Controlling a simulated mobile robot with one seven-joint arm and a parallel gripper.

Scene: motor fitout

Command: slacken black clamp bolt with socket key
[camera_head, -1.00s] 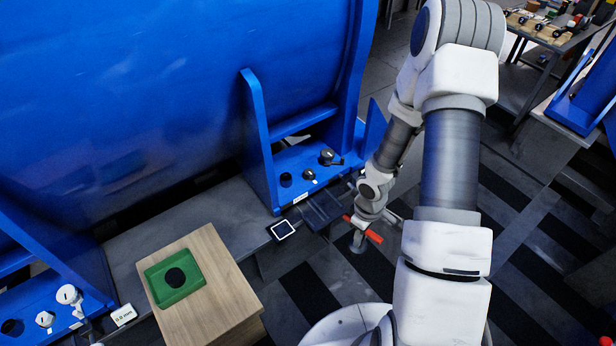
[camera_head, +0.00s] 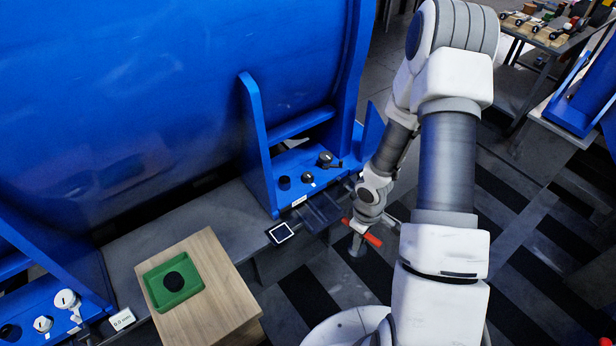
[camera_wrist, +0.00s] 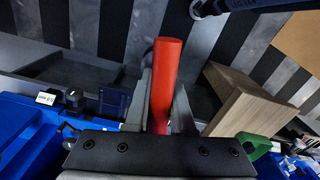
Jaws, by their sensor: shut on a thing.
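My gripper (camera_head: 361,230) is shut on the red handle of a tool, which looks like the socket key (camera_head: 373,240). In the wrist view the red handle (camera_wrist: 166,75) stands out between the two fingers. A grey metal end of the tool hangs below the gripper in the head view. The gripper is in the air, to the right of the near blue foot (camera_head: 262,150). That foot carries a black round bolt head (camera_head: 284,183), a smaller dark and white one (camera_head: 308,178) and a black fitting with a lever (camera_head: 326,159). I cannot tell which is the clamp bolt.
A wooden block (camera_head: 222,290) bears a green tray (camera_head: 152,290) with a dark round pad. A small display (camera_head: 281,233) and a dark ribbed tray (camera_head: 320,213) lie beside the blue foot. Another foot at lower left has white-capped bolts (camera_head: 66,299).

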